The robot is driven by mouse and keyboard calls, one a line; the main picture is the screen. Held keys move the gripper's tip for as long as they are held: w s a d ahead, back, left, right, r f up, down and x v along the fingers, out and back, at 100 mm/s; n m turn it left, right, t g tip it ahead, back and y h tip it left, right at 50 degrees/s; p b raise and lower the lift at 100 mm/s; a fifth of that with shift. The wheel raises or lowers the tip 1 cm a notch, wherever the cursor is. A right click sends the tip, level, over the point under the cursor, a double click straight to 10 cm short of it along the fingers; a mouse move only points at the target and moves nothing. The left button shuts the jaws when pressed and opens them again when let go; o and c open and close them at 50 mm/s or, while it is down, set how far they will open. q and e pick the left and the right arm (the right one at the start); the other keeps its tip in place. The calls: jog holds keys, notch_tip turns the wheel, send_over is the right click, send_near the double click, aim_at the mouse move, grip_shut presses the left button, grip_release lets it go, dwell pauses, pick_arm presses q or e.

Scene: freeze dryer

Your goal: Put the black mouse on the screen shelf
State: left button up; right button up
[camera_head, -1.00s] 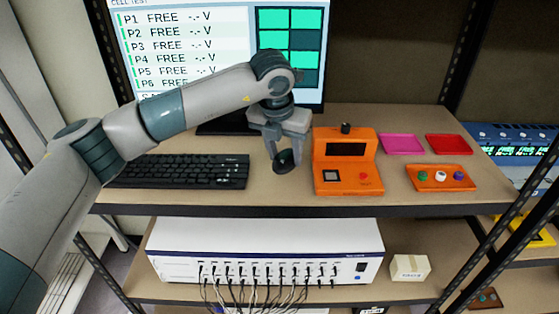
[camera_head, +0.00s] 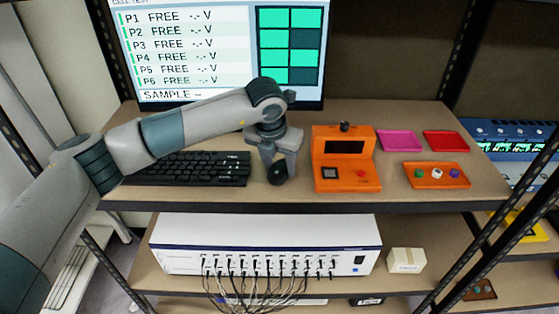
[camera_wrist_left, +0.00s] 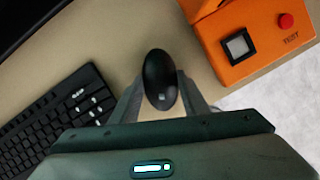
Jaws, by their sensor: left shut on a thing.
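The black mouse (camera_head: 278,174) is at the screen shelf (camera_head: 300,195), between the black keyboard and the orange tester. It also shows in the left wrist view (camera_wrist_left: 159,78), oval and dark, between the fingers. My left gripper (camera_head: 277,170) points down and is shut on the mouse. The mouse is at or just above the shelf board; I cannot tell whether it touches. The screen (camera_head: 220,50) stands at the back of the shelf. My right gripper is not in view.
The keyboard (camera_head: 200,169) lies to the left of the mouse. The orange tester (camera_head: 343,160) stands close on the right. Pink (camera_head: 397,141) and red (camera_head: 446,141) trays and an orange button box (camera_head: 437,175) lie further right. A white cabled unit (camera_head: 265,245) sits on the shelf below.

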aim_at(275, 176)
pick_arm(q)
jog(key=o, duration=1.1)
jog(key=shift+s+r+b, duration=0.1)
jog(key=shift+r+b, duration=0.2)
jog(key=shift+r, duration=0.2)
jog(key=shift+b+v, duration=1.8)
jog(key=shift+v, duration=3.7)
